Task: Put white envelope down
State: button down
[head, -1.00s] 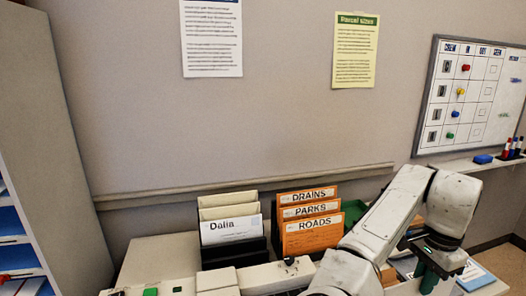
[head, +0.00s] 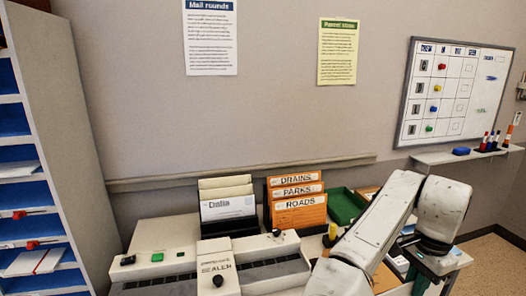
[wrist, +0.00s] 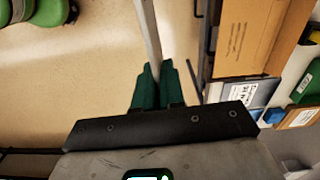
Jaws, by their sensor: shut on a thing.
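My gripper (wrist: 153,88), with dark green fingers, is shut on a thin, pale strip in the wrist view, which looks like the white envelope (wrist: 147,35) seen edge-on. It extends from between the fingers to the top edge of that view, above a tan floor. In the head view my gripper (head: 422,282) is low at the right, its tips cut off by the lower edge. I cannot make out the held envelope there.
A sealer machine (head: 217,268), cream folders (head: 228,209) and orange folders (head: 299,212) stand along the wall. A green tray (head: 346,206) is right of them. Pigeonhole shelves (head: 70,150) stand at left. In the wrist view, a cardboard box (wrist: 255,38) is close at right.

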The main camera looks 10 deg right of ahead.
jog(key=s+a+f+n, duration=0.2)
jog(key=a+f+n, duration=0.6)
jog(key=a+f, duration=0.2)
jog(key=s+a+f+n, duration=0.3)
jog(key=a+f+n, duration=0.5)
jog(key=a+f, duration=0.3)
notch_tip(320, 180, down, 4)
jog(key=shift+a+r+n, duration=0.15)
jog(key=shift+a+n, duration=0.15)
jog(key=shift+n, duration=0.1)
jog(key=shift+s+d, duration=0.1)
